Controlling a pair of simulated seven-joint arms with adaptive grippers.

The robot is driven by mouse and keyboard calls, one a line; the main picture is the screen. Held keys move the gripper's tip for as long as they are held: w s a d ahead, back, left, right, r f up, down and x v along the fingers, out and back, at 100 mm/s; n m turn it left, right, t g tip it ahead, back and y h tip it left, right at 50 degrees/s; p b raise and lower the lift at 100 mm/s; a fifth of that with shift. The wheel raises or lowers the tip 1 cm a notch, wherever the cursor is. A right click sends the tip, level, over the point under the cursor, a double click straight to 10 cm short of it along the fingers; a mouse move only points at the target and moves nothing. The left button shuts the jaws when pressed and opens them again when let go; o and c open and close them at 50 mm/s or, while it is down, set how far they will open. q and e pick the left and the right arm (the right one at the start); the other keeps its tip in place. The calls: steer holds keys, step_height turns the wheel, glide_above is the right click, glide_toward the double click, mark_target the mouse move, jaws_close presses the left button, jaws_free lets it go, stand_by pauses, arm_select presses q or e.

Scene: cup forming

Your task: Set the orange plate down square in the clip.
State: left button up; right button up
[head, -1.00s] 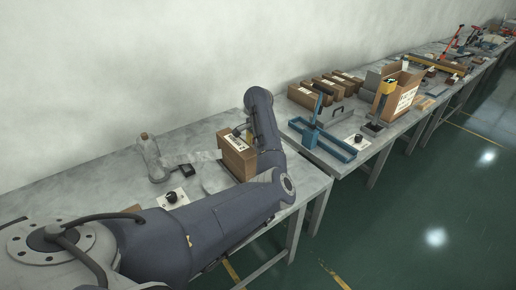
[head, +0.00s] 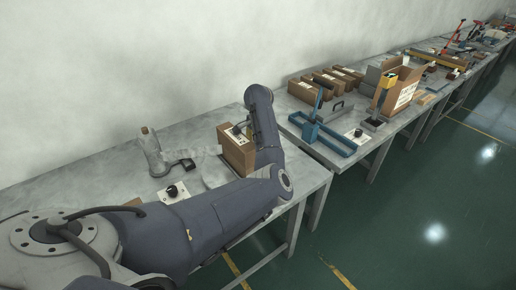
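I cannot make out an orange plate or a clip in the head view. One dark blue-grey arm of mine (head: 215,215) comes in from the lower left, reaches across the near table, and bends upward beside a cardboard box. A small dark part shows at the top of this box, too small to identify. I cannot make out the fingers of either gripper, nor whether anything is held.
The cardboard box (head: 237,152) stands on the grey near table (head: 105,172). A bottle-like object (head: 151,150) and a black-knobbed white panel (head: 173,192) are left of it. Beyond a gap, another table holds a blue frame (head: 325,140) and several boxes (head: 332,83). Green floor is clear at right.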

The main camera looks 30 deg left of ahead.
arm_select(q)
steer(key=shift+s+d+f, duration=0.15)
steer(key=shift+d+f, duration=0.1)
steer(key=shift+f, duration=0.25)
steer(key=shift+s+d+f, duration=0.15)
steer(key=shift+d+f, duration=0.1)
steer(key=shift+f, duration=0.25)
steer(key=o, duration=1.3)
steer(key=shift+o, duration=0.2)
steer(key=r, duration=1.4)
steer(key=shift+w+a, duration=0.3)
steer(key=shift+a, duration=0.1)
